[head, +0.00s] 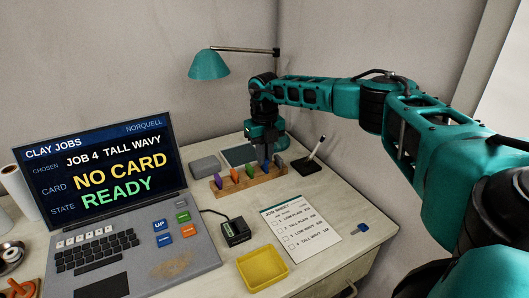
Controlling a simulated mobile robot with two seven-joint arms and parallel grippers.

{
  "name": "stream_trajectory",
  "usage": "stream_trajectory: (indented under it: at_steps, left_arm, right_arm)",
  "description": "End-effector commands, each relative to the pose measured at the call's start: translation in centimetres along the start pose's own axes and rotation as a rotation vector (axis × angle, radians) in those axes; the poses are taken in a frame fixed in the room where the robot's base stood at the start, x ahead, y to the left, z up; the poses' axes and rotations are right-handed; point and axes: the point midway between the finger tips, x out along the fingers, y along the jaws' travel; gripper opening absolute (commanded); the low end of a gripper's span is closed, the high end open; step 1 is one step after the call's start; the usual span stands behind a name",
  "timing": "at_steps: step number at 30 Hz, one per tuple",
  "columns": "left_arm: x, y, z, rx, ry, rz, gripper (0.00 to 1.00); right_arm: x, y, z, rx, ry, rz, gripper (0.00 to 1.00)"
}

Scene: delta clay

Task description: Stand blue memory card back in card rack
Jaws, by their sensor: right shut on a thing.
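The wooden card rack (254,188) stands on the desk towards the back, with purple, orange, green and grey pieces along it. The blue memory card (265,163) is upright at the rack, between the green and grey pieces. My right gripper (264,149) comes down from above and is shut on the blue card's top. The card's lower end meets the rack, but I cannot tell how deep it sits in a slot. My left gripper is not in view.
A laptop-like console (105,180) reads "NO CARD" and "READY". A small dark reader (236,231), yellow tray (262,268), job sheet (300,233) and small blue item (361,229) lie in front. A grey box (205,167) and black pen stand (312,167) flank the rack.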

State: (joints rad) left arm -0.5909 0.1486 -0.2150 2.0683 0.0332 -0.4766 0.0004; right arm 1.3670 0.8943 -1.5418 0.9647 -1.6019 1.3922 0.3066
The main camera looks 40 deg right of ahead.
Motion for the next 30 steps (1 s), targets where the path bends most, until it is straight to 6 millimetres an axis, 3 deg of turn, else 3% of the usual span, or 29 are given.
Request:
stream_trajectory:
  at_steps: [15, 16, 24, 30]
  left_arm:
    - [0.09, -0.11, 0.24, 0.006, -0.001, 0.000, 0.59]
    - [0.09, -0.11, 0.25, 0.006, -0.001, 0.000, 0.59]
    - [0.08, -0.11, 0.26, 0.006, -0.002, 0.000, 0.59]
    - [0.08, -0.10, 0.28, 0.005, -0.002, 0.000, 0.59]
  right_arm:
    - [0.75, 0.00, 0.02, 0.000, -0.001, 0.000, 0.00]
    - [0.75, 0.00, 0.02, 0.000, -0.001, 0.000, 0.15]
    - [0.75, 0.00, 0.02, 0.000, -0.001, 0.000, 0.41]
    - [0.74, 0.00, 0.01, 0.000, -0.001, 0.000, 0.44]
